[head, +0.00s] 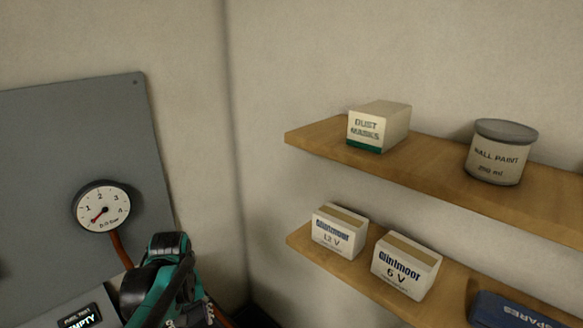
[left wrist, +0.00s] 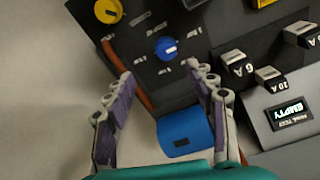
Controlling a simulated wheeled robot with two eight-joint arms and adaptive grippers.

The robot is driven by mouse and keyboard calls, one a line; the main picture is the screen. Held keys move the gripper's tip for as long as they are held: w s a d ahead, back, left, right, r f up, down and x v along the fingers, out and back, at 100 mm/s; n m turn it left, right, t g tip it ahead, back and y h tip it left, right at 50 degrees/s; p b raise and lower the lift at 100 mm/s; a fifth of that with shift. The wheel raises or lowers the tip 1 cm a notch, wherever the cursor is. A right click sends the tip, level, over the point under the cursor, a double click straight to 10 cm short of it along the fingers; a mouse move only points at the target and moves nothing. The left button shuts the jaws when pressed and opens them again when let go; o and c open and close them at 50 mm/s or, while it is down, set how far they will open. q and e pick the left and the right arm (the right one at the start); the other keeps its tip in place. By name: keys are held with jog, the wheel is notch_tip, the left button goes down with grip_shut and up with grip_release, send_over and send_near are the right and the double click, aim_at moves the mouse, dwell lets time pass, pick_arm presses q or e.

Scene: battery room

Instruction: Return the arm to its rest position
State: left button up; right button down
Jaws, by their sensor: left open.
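My left arm (head: 160,283), teal and black, comes in at the bottom of the head view, in front of the grey panel. In the left wrist view my left gripper (left wrist: 160,80) is open, its two purple-padded fingers spread apart. Nothing is gripped between the fingertips. A dark control panel with a blue knob (left wrist: 166,48) and a yellow knob (left wrist: 108,11) lies beyond them. A blue cylinder (left wrist: 185,138) shows between the fingers; its distance from them is hard to tell. My right gripper is in neither view.
A round gauge (head: 102,206) hangs on the grey panel (head: 75,140), near the arm, with an orange hose below. A display reads EMPTY (head: 82,318). At right, an upper shelf (head: 430,178) holds dust masks and paint; a lower shelf (head: 350,274) holds battery boxes and a blue case.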

pick_arm(q)
jog(key=s+d+m+t, duration=0.6)
jog(key=s+d, duration=0.2)
jog(key=s, duration=0.2)
jog(key=shift+d+f+m+t, duration=0.25)
jog(key=shift+d+m+t, duration=0.05)
jog(key=shift+d+m, duration=0.1)
dwell(0.3)
